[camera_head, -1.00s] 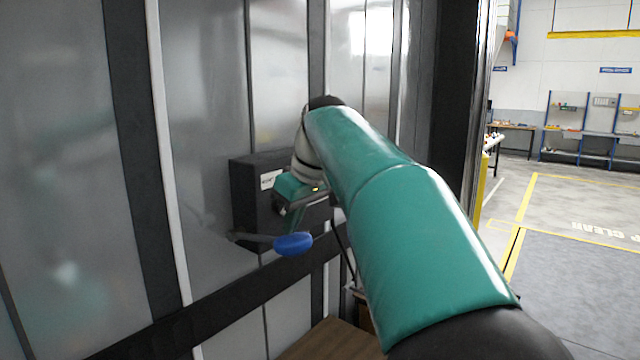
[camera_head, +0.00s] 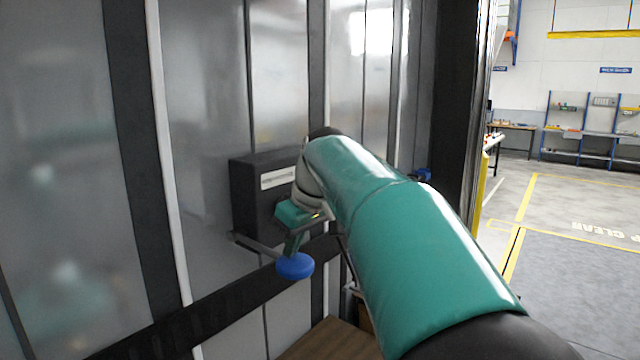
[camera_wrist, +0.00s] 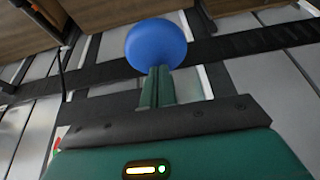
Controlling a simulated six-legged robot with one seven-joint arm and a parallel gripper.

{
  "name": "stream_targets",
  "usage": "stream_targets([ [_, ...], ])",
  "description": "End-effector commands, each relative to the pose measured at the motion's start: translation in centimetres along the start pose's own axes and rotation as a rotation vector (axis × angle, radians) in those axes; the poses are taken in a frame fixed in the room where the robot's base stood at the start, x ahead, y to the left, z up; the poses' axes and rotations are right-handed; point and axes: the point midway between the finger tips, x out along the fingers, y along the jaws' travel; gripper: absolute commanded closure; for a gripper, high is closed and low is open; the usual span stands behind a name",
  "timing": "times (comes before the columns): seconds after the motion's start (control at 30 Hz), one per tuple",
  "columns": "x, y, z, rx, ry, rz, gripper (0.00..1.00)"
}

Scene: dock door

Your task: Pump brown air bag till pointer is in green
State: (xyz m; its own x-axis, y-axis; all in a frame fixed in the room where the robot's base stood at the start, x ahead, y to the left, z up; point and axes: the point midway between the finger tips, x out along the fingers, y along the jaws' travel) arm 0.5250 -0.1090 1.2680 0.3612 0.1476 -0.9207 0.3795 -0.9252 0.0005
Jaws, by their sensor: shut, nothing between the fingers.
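A dark box (camera_head: 255,205) with a white label hangs on the grey wall panel. A lever (camera_head: 258,247) with a round blue knob (camera_head: 295,267) sticks out from it and tilts down toward the knob. My gripper (camera_head: 291,250) is shut and empty, its fingertips at the top of the knob, seemingly touching. In the wrist view the closed fingers (camera_wrist: 157,88) point at the blue knob (camera_wrist: 156,44). I cannot make out the brown air bag for certain.
A brown wooden surface (camera_head: 325,342) lies below the box, and brown boxes (camera_wrist: 120,10) show in the wrist view. A small blue thing (camera_head: 423,175) is on the wall behind my arm. Open floor (camera_head: 585,270) lies to the right.

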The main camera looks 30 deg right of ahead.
Motion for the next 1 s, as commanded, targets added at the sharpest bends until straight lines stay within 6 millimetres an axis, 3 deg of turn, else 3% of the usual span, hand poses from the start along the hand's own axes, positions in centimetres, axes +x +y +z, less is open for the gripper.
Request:
stream_targets([
  [0.17,-0.4,0.0,-0.2,0.000,-0.002,-0.001,1.00],
  [1.0,-6.2,0.0,-2.6,0.001,-0.002,-0.001,1.00],
])
